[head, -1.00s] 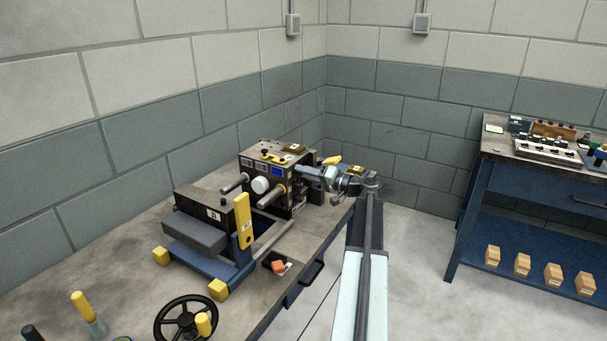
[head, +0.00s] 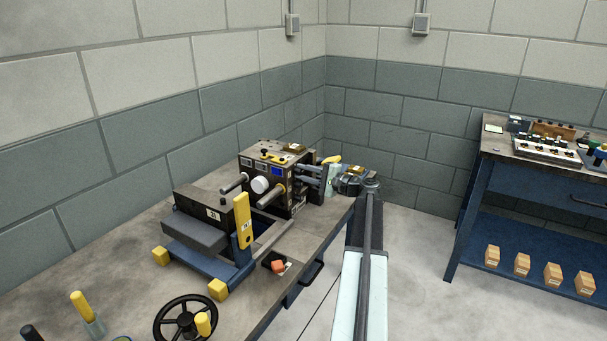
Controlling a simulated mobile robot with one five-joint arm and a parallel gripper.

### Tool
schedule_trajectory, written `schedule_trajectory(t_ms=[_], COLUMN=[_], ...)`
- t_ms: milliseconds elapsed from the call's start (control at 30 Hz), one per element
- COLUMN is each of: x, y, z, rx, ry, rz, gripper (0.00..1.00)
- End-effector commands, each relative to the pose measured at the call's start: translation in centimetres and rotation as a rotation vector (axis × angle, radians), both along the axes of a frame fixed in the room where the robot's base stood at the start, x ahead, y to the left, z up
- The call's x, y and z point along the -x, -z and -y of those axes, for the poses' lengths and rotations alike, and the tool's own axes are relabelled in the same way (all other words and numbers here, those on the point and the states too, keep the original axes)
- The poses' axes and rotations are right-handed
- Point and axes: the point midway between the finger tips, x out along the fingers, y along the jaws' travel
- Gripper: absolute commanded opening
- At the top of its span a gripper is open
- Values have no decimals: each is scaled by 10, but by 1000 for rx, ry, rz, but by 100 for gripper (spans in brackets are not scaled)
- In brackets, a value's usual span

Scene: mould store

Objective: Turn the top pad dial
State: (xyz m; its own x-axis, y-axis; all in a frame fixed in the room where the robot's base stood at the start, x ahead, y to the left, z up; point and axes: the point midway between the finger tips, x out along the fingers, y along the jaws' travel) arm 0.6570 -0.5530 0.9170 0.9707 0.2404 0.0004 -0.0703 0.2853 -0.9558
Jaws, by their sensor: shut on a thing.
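The dark machine (head: 250,172) stands at the far end of the bench, with a small blue display on its front. My gripper (head: 299,173) reaches in from the right to the machine's right-hand face. Its two fingers show one above the other, with their tips at the upper part of that face. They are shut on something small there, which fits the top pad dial. The dial itself is too small and too covered by the fingers to make out, and its angle cannot be read.
A white round knob (head: 260,185) and a metal rod (head: 271,195) stick out from the machine's front. A yellow lever (head: 243,220) stands nearer. A black handwheel (head: 186,318) is at the bench front. A second bench (head: 470,205) stands at right, across clear floor.

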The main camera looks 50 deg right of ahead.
Motion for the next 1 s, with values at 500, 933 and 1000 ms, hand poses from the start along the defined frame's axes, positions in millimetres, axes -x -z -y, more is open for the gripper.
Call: schedule_trajectory(t_ms=[500, 933, 1000], x=[1, 1, 1], y=[2, 2, 1], z=[0, 0, 0], rx=[-106, -105, -105], ry=[-1, -1, -1], rz=[-31, -30, -30], gripper=[0, 46, 46])
